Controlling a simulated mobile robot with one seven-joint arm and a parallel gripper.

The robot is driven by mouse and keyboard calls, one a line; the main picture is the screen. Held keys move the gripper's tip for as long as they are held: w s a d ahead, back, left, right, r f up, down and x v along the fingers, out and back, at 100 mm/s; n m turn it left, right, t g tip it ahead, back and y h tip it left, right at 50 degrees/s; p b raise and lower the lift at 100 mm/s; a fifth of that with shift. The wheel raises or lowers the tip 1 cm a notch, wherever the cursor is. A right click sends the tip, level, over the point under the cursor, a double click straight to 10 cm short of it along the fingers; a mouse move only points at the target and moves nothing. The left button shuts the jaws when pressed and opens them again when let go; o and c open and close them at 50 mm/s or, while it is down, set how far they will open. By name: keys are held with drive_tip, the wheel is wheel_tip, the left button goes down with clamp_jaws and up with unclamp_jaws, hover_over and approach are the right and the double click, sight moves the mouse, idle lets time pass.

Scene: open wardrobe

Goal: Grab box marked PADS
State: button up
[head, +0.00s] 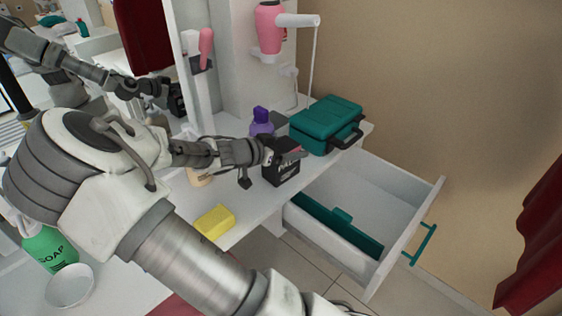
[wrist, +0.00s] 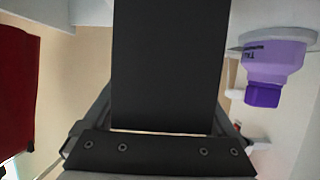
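The black box marked PADS (head: 281,168) stands upright on the white counter, with pale lettering on its face. My gripper (head: 268,165) is at the box, with one finger in front of its left side and the other by its top right. In the wrist view the box (wrist: 170,65) fills the middle between my widely spread fingers (wrist: 165,105), with a thin light gap between it and the palm. The fingertips are partly hidden behind the box. The near finger looks slightly apart from it in the head view.
A purple bottle (head: 262,122) stands close behind the box and also shows in the wrist view (wrist: 273,62). A teal case (head: 326,125) is to the right. A yellow block (head: 214,222) lies nearer. An open drawer (head: 408,232) juts out below. A mirror is behind.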

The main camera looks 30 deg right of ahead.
drive_tip(key=c, duration=1.2)
